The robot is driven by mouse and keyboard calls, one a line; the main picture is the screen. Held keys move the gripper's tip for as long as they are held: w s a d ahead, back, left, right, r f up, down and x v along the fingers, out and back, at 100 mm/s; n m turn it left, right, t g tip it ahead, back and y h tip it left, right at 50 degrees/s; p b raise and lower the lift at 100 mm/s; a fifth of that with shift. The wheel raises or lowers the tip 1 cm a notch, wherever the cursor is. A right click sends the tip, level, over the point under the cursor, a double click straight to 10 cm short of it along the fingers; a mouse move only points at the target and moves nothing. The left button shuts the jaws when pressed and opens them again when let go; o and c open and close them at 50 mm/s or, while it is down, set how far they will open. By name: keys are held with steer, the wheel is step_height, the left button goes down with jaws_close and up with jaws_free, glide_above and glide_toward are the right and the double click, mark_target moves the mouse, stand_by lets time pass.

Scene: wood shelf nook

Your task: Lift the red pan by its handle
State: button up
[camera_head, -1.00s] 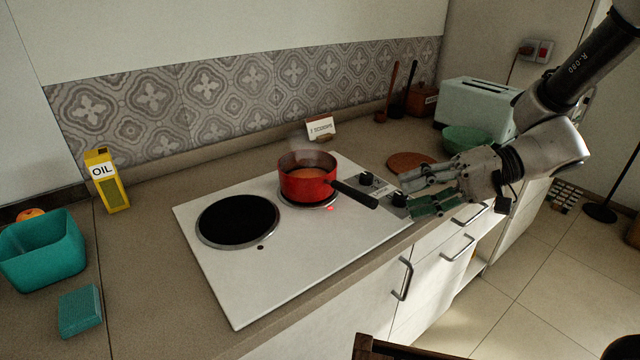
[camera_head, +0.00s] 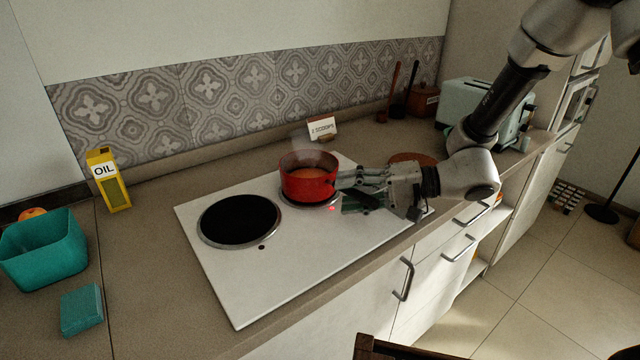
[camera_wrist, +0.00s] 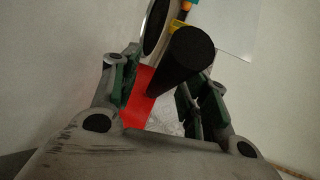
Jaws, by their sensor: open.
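The red pan (camera_head: 308,184) stands on the rear right burner of the white cooktop, with steam above it. Its black handle (camera_head: 368,197) points right, toward my gripper, and is partly hidden by it. My gripper (camera_head: 345,196) is open, its fingers reaching along the handle close to the pan's side. In the wrist view the handle (camera_wrist: 183,58) lies between the two open fingers (camera_wrist: 157,90), with the red pan (camera_wrist: 140,97) behind it. I cannot tell whether a finger touches the handle.
The cooktop (camera_head: 258,288) has a free dark burner (camera_head: 238,219) at left. A small card (camera_head: 322,128) stands behind the pan. A yellow oil carton (camera_head: 108,181), a teal bin (camera_head: 42,252) and a teal sponge (camera_head: 81,309) are at left. A toaster (camera_head: 470,103) is at back right.

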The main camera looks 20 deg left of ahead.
jaws_close()
steer(key=shift+r, duration=0.15)
stand_by(0.4)
